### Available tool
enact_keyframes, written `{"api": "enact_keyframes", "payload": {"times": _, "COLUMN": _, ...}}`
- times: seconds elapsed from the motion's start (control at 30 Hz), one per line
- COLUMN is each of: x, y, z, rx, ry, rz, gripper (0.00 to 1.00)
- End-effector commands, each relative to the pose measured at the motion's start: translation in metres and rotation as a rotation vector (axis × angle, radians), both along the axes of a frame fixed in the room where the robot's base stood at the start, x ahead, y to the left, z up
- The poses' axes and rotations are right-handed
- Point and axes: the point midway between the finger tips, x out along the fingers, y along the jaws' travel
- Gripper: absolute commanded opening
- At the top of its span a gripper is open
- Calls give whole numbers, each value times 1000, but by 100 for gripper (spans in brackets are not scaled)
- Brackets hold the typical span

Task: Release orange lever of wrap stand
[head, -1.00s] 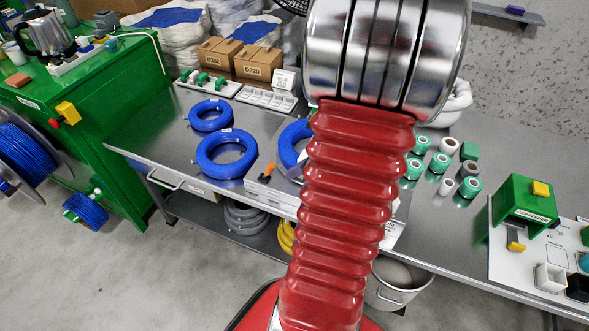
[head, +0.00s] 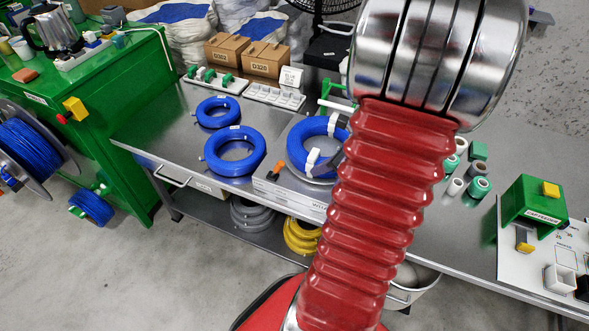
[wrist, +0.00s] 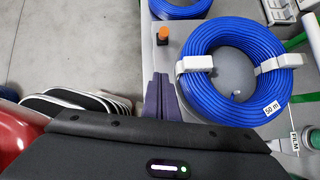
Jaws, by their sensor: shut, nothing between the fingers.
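The wrap stand (head: 262,186) is a pale box at the front edge of the metal table, partly behind my arm. Its orange lever (head: 280,165) stands at its left side; in the wrist view the lever's orange tip (wrist: 163,33) is at the top. A blue cable coil (head: 300,137) lies on the stand; in the wrist view the coil (wrist: 215,95) has two white wraps and a "50 m" label. My gripper (wrist: 160,80) is shut and empty, its fingers below the lever in the picture and left of the coil, apart from the lever. The head view mostly hides it.
Two more blue coils (head: 236,150) lie left of the stand. Wrap rolls (head: 478,188) and a green cable feeder (head: 533,210) stand to the right. Boxes (head: 265,58) and a white rack (head: 275,96) are behind. Grey and yellow coils (head: 302,236) sit on the shelf below.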

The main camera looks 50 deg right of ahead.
Motion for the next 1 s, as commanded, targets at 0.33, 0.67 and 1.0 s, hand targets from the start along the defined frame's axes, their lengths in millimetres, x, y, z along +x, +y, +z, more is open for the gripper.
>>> {"api": "enact_keyframes", "payload": {"times": 0.33, "x": 16, "y": 6, "z": -22, "rx": 3, "ry": 2, "rz": 3, "gripper": 0}}
{"api": "enact_keyframes", "payload": {"times": 0.67, "x": 42, "y": 13, "z": -55, "rx": 3, "ry": 1, "rz": 4, "gripper": 0}}
{"api": "enact_keyframes", "payload": {"times": 1.0, "x": 71, "y": 19, "z": -74, "rx": -2, "ry": -1, "rz": 8, "gripper": 0}}
